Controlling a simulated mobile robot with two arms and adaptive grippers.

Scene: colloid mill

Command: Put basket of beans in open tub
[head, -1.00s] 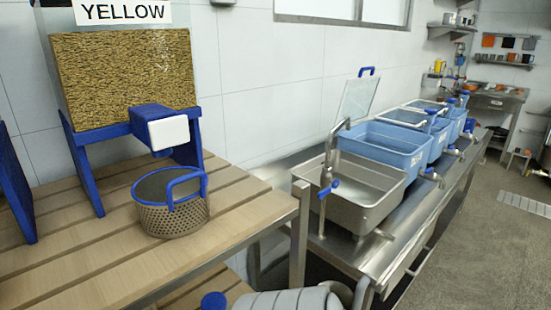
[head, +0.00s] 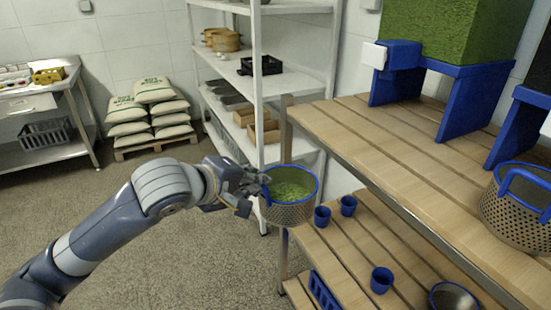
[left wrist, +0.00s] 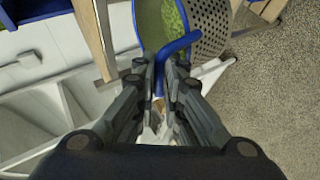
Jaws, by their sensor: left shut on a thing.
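My left gripper (head: 257,186) is shut on the blue handle of a basket of beans (head: 290,213), a perforated metal basket with a blue rim and green contents. The basket hangs roughly upright in the air, left of the wooden table. In the left wrist view, the fingers (left wrist: 166,68) close around the blue handle (left wrist: 178,46), and the basket (left wrist: 212,32) shows beyond them. My right gripper is not in view. No open tub shows in either current view.
A wooden slatted table (head: 385,160) with a lower shelf holding blue cups (head: 348,205) stands on the right. Another perforated basket (head: 515,212) sits on it. A white rack (head: 290,70) stands behind. Sacks (head: 150,110) lie on a pallet. Floor at left is clear.

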